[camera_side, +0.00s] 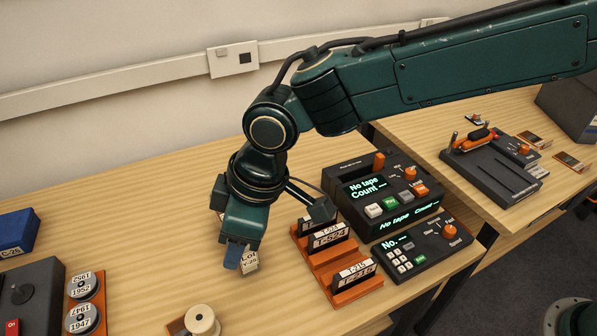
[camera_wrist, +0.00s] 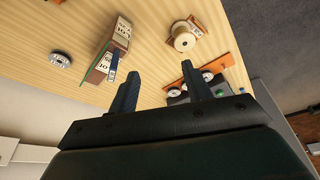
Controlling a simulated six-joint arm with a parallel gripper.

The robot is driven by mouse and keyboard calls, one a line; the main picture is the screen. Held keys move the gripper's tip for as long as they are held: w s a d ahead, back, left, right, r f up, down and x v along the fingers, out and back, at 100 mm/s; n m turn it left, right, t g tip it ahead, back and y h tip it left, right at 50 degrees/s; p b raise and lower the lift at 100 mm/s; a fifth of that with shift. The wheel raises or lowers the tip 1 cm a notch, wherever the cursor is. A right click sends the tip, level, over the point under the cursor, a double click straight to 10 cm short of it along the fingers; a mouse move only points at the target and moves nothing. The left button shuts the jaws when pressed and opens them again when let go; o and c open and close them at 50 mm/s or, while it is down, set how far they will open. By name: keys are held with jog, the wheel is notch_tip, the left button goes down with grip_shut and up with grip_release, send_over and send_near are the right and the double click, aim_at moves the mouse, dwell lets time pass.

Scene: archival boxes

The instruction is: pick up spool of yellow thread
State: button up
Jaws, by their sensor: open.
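The spool (camera_side: 201,319) of pale, cream-yellow thread is at the bottom edge of the side view, partly cut off, on a brown base. A matching spool (camera_wrist: 184,38) shows whole at the top of the wrist view, beyond my fingertips. My gripper (camera_wrist: 160,70) is open, with nothing between its two dark fingers. In the side view my gripper (camera_side: 240,237) points down above the table, behind the spool and a little to its right, clearly apart from it.
A labelled lot box (camera_wrist: 108,50) stands close to my left finger in the wrist view; its label (camera_side: 250,262) shows beside my gripper. An orange rack (camera_side: 318,258) with labelled cards and two dark consoles (camera_side: 385,195) stand right. Reels (camera_side: 84,286) lie left.

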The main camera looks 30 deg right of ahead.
jog(key=n, duration=0.1)
send_near(201, 317)
jog(key=shift+g, duration=0.3)
jog(key=shift+x, duration=3.05)
jog(key=shift+w+f, duration=0.1)
jog(key=shift+w, duration=0.1)
jog(key=shift+x, duration=2.65)
jog(key=c, duration=0.6)
jog(key=shift+r, duration=0.2)
jog(key=shift+c, duration=0.2)
notch_tip(201, 317, up, 20)
jog(key=shift+f, duration=0.15)
